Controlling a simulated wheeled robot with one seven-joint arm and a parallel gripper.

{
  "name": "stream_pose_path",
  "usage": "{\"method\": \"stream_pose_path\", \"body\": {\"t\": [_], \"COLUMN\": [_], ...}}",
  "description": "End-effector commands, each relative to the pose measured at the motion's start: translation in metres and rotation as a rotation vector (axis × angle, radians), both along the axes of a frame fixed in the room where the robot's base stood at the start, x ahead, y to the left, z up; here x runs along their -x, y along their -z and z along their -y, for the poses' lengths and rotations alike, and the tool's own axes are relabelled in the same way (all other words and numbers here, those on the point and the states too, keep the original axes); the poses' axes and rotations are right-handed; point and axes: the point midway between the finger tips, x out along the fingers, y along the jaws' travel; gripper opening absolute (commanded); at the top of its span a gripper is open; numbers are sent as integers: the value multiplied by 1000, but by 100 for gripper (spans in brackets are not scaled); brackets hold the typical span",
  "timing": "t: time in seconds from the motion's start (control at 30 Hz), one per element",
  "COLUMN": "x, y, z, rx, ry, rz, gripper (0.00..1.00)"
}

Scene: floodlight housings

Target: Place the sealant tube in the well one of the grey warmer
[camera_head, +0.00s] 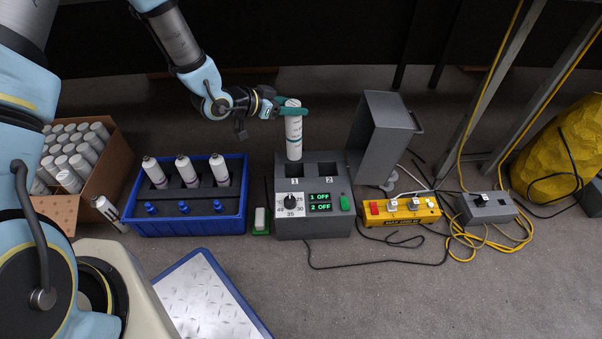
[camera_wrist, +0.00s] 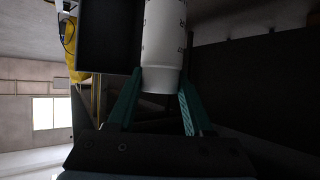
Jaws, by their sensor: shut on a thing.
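The tube (camera_wrist: 163,45) also shows in the wrist view between the green fingers (camera_wrist: 157,100). Well two (camera_head: 326,171), on the right, looks empty. The warmer's display reads 1 OFF and 2 OFF, with a dial and green switch on its front.
A blue tray (camera_head: 190,226) with several tubes and blue caps stands left of the warmer. A cardboard box (camera_head: 95,181) of tubes is farther left.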

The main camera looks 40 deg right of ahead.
Motion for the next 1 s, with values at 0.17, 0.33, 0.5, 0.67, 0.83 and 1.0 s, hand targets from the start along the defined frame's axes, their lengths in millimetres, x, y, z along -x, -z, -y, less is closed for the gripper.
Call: {"method": "stream_pose_path", "body": {"t": [0.17,0.33,0.5,0.67,0.83,1.0], "x": [1,1,0,0,0,1], "y": [47,90,118,128,144,170], "z": [0,0,0,0,0,0], "rx": [-1,-1,1,2,0,0], "ry": [0,1,0,0,0,0], "rz": [-3,-2,-1,0,-1,-1], "gripper": [0,0,0,0,0,0]}}
